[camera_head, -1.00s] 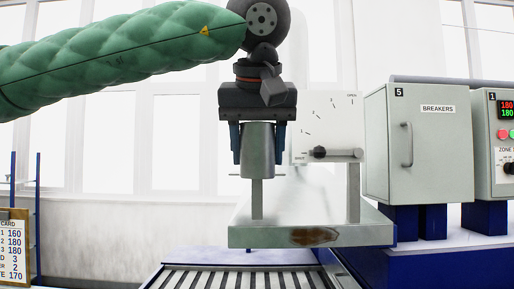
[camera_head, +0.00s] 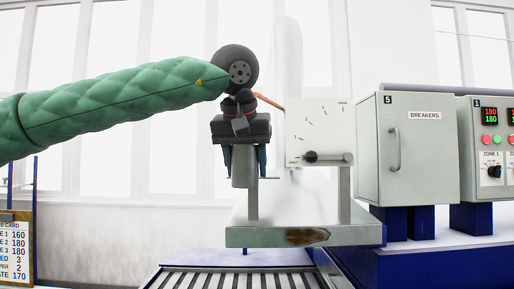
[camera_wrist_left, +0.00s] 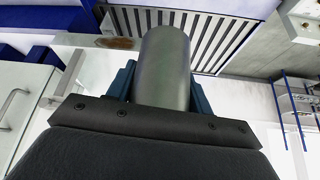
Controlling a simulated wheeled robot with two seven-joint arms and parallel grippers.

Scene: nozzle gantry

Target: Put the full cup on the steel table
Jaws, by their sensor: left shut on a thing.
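My left gripper (camera_head: 244,160) is shut on a plain grey metal cup (camera_head: 241,172), held upright between its dark blue fingers. The cup also fills the middle of the left wrist view (camera_wrist_left: 165,68); its contents cannot be seen. In the head view the cup is in the air at the left end of a grey metal ledge (camera_head: 270,237) with a rusty patch, beside a short post. I cannot tell whether this ledge is part of the steel table. My right gripper is not in view.
A white dial plate with a lever (camera_head: 318,135) stands just right of my gripper. A grey breaker cabinet (camera_head: 425,165) and a control box (camera_head: 490,150) stand farther right. A slatted grate (camera_head: 235,278) lies below. A card board (camera_head: 15,245) is at the lower left.

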